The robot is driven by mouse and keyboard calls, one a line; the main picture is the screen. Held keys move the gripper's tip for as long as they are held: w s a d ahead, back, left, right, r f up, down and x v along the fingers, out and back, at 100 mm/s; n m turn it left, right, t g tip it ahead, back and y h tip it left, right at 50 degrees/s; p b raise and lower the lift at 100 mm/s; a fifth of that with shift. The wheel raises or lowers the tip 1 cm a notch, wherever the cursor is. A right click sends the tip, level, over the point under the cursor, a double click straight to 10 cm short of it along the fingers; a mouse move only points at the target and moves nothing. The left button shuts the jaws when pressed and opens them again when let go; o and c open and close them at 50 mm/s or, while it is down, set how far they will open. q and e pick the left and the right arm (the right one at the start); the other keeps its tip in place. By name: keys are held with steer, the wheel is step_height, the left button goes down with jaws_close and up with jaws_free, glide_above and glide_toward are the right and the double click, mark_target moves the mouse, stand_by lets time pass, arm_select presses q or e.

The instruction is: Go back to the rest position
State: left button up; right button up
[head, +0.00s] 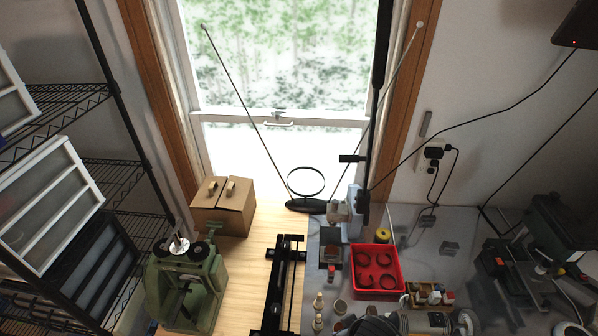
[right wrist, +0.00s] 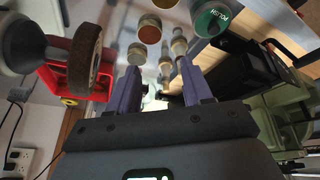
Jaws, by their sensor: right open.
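My right gripper (right wrist: 163,88) shows in the right wrist view with its two purple fingers spread apart. Nothing is seen held between them. Several small jars and lidded tins, one a green polish tin (right wrist: 211,20), show beyond the fingertips. In the head view a dark rounded shape is cut off at the bottom edge near the red tray; I cannot tell whether it is part of my right arm. My left gripper is in neither view.
A red tray (head: 353,287) with black rings lies on the grey bench top; it also shows in the right wrist view (right wrist: 53,80), near a buffing wheel (right wrist: 84,60). A black rail (head: 272,300), green machine (head: 205,292) and cardboard box (head: 234,214) stand further left.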

steer(key=s+d+r+m, duration=0.2)
steer(key=s+d+r, duration=0.1)
steer(key=s, duration=0.7)
steer(key=s+d+r+m+h, duration=0.1)
steer(key=s+d+r, duration=0.2)
steer(key=s+d, duration=0.3)
steer(key=s, duration=0.5)
steer(key=shift+r+m+g, duration=0.15)
steer(key=shift+m+g, duration=0.25)
steer(key=shift+s, duration=0.1)
